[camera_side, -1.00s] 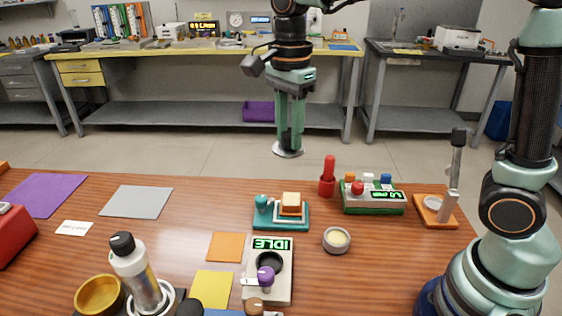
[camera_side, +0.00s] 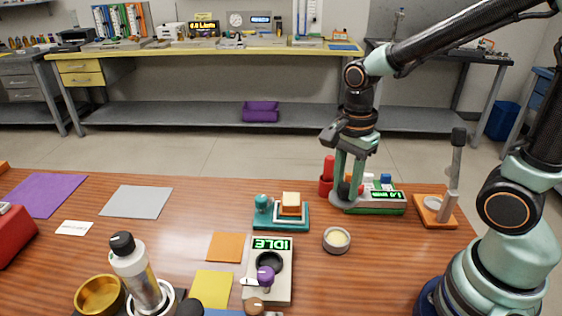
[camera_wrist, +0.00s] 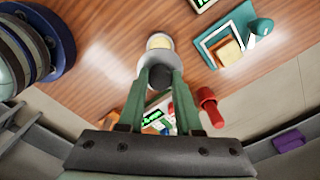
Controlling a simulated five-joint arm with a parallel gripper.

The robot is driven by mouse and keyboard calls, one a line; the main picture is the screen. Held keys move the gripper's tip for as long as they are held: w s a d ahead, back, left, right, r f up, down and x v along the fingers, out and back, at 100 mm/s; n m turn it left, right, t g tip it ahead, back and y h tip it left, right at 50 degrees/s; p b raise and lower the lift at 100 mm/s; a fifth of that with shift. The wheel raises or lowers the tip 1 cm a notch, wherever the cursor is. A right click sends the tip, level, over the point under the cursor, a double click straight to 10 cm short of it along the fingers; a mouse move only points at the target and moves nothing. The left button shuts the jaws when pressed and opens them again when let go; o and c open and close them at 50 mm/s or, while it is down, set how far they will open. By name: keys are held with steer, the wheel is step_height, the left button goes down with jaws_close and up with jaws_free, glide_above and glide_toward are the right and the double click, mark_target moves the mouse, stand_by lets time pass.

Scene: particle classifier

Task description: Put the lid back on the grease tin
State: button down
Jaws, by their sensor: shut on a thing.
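The grease tin (camera_side: 337,240) is a small open grey cup with pale cream contents, standing on the wooden table. In the wrist view the tin (camera_wrist: 160,42) shows just beyond the lid. My gripper (camera_side: 347,193) is shut on the dark knob of the lid, a grey disc (camera_side: 342,207).
The green button box (camera_side: 385,205) and a red bottle-like object (camera_side: 327,172) are close to my gripper. A teal tray (camera_side: 265,220) with an orange block stands left of the tin. An orange-based lever (camera_side: 436,210) stands to the right. Table around the tin's front right is clear.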

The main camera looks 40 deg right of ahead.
step_height(320, 180, down, 10)
steer(key=shift+f, duration=0.2)
stand_by(0.3)
steer(key=shift+f, duration=0.45)
steer(key=c, duration=0.6)
jaws_free()
steer(key=shift+r, duration=0.1)
step_height(320, 180, up, 13)
steer(key=shift+f, duration=0.1)
steer(key=shift+r+n, duration=0.3)
steer(key=shift+n, duration=0.3)
steer(key=r+n+t, duration=0.1)
steer(key=r+n, duration=0.1)
steer(key=n, duration=0.2)
steer(key=r+n+t, duration=0.2)
steer(key=n, duration=0.2)
steer(key=d+r+n+t, duration=0.1)
steer(key=r+n, duration=0.1)
steer(key=n, duration=0.3)
steer(key=shift+r+t, duration=0.15)
steer(key=shift+t, duration=0.15)
steer(key=n, duration=0.2)
steer(key=r+n+t, duration=0.1)
steer(key=shift+s+d+r+n, duration=0.15)
steer(key=shift+s+r+n, duration=0.05)
steer(key=shift+n, duration=0.2)
